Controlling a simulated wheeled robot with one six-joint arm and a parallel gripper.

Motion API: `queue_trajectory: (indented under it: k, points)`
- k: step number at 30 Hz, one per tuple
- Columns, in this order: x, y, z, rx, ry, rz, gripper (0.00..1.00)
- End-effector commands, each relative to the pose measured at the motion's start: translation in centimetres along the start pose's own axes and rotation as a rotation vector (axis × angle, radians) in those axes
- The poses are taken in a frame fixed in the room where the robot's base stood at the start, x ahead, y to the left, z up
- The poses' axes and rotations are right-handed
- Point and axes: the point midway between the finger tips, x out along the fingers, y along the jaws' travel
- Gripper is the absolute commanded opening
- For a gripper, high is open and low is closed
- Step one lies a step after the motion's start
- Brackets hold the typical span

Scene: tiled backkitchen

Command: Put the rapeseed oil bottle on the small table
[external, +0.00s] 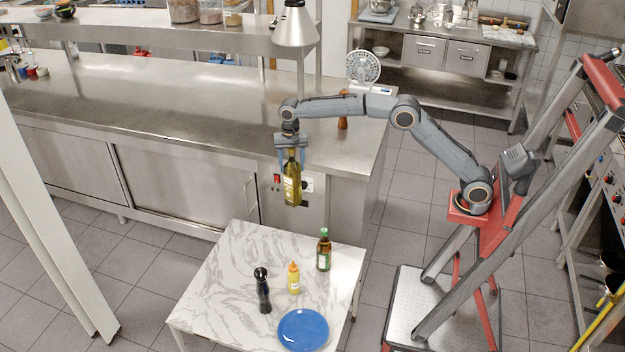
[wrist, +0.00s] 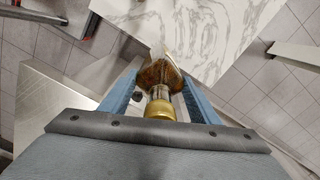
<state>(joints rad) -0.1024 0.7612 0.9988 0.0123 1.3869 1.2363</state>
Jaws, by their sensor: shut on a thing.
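The rapeseed oil bottle (external: 292,188), with yellow-green oil and a pale label, hangs upright in my gripper (external: 291,150). My gripper is shut on it near its upper part, and the bottle is in the air in front of the steel counter. In the wrist view the bottle's gold cap (wrist: 160,108) shows between the blue fingers. The small table (external: 222,282) has a white marbled top and stands below and in front of the bottle. Its top (wrist: 205,30) also shows beyond the bottle in the wrist view.
The table's left and back parts are clear. The steel counter (external: 180,110) is behind.

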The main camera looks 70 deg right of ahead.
Motion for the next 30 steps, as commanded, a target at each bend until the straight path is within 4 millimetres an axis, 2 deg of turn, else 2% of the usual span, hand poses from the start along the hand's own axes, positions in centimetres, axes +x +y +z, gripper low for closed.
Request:
queue_trajectory:
  k: [1, 6, 12, 15, 21, 26, 30]
  points:
    - [1.6, -1.2, 1.8, -0.037, 0.002, -0.002, 0.00]
    - [5.6, -3.9, 7.4, -0.151, 0.007, 0.001, 0.00]
    - [9.2, -6.0, 12.8, -0.260, 0.011, 0.001, 0.00]
    - [10.4, -6.6, 14.8, -0.298, 0.013, 0.002, 0.00]
    - [11.8, -7.2, 17.1, -0.344, 0.015, 0.002, 0.00]
    - [12.9, -7.3, 17.6, -0.353, 0.015, 0.005, 0.00]
    - [14.8, -7.2, 17.6, -0.352, 0.014, 0.006, 0.00]
